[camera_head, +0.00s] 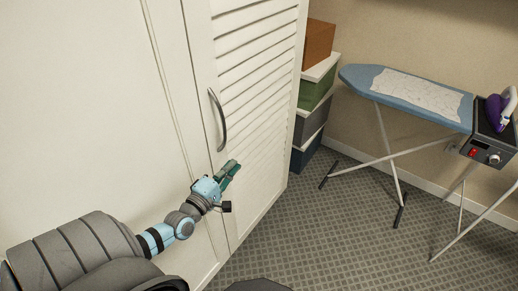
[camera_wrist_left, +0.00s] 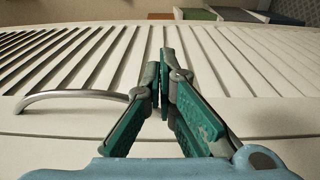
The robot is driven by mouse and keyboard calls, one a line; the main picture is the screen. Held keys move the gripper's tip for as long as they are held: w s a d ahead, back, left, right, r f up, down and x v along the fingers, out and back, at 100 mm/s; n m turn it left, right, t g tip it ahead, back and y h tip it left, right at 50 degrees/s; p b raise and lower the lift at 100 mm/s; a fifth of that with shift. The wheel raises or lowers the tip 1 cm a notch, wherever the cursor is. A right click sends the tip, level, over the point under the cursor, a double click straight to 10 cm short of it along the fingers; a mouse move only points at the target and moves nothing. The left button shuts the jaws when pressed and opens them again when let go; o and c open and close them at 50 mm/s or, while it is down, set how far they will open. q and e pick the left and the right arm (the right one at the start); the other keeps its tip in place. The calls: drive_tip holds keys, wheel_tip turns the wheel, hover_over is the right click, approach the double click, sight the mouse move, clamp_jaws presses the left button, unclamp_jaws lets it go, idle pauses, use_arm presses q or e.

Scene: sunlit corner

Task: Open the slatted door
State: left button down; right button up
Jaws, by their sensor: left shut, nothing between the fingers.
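The white slatted door (camera_head: 258,91) stands in the middle of the head view. It appears closed, roughly in line with the plain panel to its left. Its curved grey metal handle (camera_head: 219,119) is at the door's left edge. In the left wrist view the slats fill the background, and the handle (camera_wrist_left: 72,97) lies to the left of the fingers. My left gripper (camera_head: 231,168) is below and slightly right of the handle, close to the door front. Its green fingers (camera_wrist_left: 165,72) are shut with nothing between them, apart from the handle. My right gripper is not in view.
Stacked boxes (camera_head: 312,92) stand just right of the door. A blue ironing board (camera_head: 405,88) with a purple iron (camera_head: 497,110) stands farther right, its legs on the grey patterned floor. The floor (camera_head: 310,235) in front of the door is clear.

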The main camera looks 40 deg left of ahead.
use_arm(q)
drive_tip(key=w+d+b, duration=0.1)
drive_tip(key=w+d, duration=0.1)
drive_tip(key=w, duration=0.8)
drive_tip(key=shift+w+d+f+b, duration=0.25)
drive_tip(key=shift+w+d+b, duration=0.05)
drive_tip(key=shift+w+b, duration=0.05)
idle(1.3)
